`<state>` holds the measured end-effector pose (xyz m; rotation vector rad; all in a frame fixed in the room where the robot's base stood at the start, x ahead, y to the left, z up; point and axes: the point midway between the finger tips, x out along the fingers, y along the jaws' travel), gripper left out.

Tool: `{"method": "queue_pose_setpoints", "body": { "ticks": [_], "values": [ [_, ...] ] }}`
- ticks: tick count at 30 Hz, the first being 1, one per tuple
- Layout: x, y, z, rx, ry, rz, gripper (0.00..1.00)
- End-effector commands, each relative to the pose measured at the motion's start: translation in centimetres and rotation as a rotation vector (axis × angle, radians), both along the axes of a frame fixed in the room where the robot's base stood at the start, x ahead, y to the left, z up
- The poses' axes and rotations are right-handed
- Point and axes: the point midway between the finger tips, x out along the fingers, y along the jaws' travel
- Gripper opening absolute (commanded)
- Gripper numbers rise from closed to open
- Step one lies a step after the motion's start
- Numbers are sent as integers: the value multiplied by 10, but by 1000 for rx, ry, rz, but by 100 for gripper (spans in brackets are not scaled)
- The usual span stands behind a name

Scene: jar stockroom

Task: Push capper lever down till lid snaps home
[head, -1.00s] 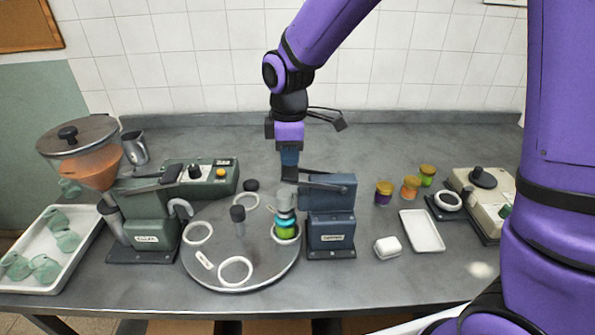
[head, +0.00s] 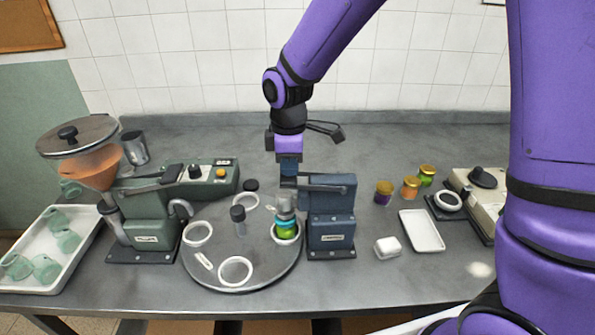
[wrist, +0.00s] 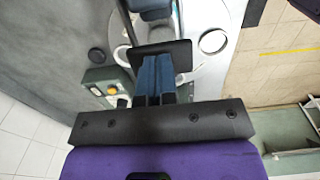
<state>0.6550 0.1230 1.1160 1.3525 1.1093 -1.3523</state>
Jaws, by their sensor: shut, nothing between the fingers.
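The blue-grey capper (head: 331,232) stands at the right edge of the turntable. Its dark lever (head: 318,187) reaches left and lies close to level. My gripper (head: 289,174) is shut and empty, pointing down on the lever's left end; it appears to touch it. In the wrist view its blue fingers (wrist: 156,78) lie against a dark flat pad (wrist: 168,48). Below the lever, a grey pressing head (head: 286,207) is over a green jar (head: 287,231) with a teal lid (head: 286,221). The jar stands in a white ring. Whether the lid is fully seated is too small to tell.
The grey turntable (head: 252,273) carries other white rings and a dark-topped post (head: 238,220). A green filler machine (head: 150,215) with an orange hopper stands left. Filled jars (head: 410,187), a white tray (head: 421,230) and a white block (head: 387,248) lie right.

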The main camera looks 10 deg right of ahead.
Motion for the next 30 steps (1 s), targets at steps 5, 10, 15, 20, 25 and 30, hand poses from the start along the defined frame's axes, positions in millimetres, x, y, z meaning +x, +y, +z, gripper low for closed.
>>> {"method": "queue_pose_setpoints", "body": {
  "ticks": [5,10,15,20,25,30],
  "values": [
    [0,0,-6,-1,1,0,0],
    [0,1,-11,-1,2,0,0],
    [0,1,-16,0,2,0,0],
    [0,2,-19,-1,1,0,0],
    [0,1,-19,-1,2,0,0],
    [0,2,-17,-1,1,0,0]
  ]
}}
